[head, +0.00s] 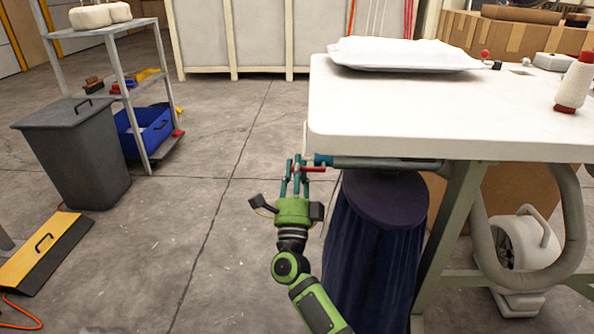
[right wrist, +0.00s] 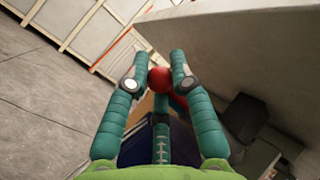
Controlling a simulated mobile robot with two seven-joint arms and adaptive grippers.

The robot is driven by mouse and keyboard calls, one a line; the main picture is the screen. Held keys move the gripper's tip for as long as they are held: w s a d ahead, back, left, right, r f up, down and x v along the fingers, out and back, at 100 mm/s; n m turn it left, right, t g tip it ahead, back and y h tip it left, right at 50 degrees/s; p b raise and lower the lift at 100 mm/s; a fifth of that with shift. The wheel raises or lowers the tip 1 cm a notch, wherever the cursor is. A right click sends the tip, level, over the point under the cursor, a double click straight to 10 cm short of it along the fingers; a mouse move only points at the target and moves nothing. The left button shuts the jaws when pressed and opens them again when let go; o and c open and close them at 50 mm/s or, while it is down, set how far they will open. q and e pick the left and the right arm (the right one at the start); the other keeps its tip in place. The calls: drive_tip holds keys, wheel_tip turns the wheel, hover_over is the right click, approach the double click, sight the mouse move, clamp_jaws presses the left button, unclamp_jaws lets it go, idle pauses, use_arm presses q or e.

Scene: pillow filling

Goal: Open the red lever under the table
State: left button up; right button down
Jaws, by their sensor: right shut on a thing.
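The red lever (head: 314,169) sticks out to the left from a pipe just under the near left edge of the white table (head: 430,125). My right gripper (head: 299,163), green with teal fingers, is shut on the lever. In the right wrist view the round red end of the lever (right wrist: 160,78) sits between the tips of my right gripper (right wrist: 160,68), and part of the lever is hidden by the fingers. My left gripper is in neither view.
A dark blue bag (head: 365,255) hangs under the pipe, close to my right arm. A grey bin (head: 75,155) and a shelf cart (head: 125,80) stand left. The floor between is clear.

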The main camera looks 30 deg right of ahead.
drive_tip(key=shift+r, duration=0.35)
drive_tip(key=c, duration=1.1)
unclamp_jaws()
drive_tip(key=shift+a, duration=0.1)
drive_tip(key=shift+f, duration=0.2)
drive_tip(key=shift+s+f, duration=0.1)
drive_tip(key=shift+f, duration=0.05)
drive_tip(key=v, duration=0.7)
drive_tip(key=shift+s+a, duration=0.2)
drive_tip(key=shift+a, duration=0.05)
drive_tip(key=shift+f, duration=0.1)
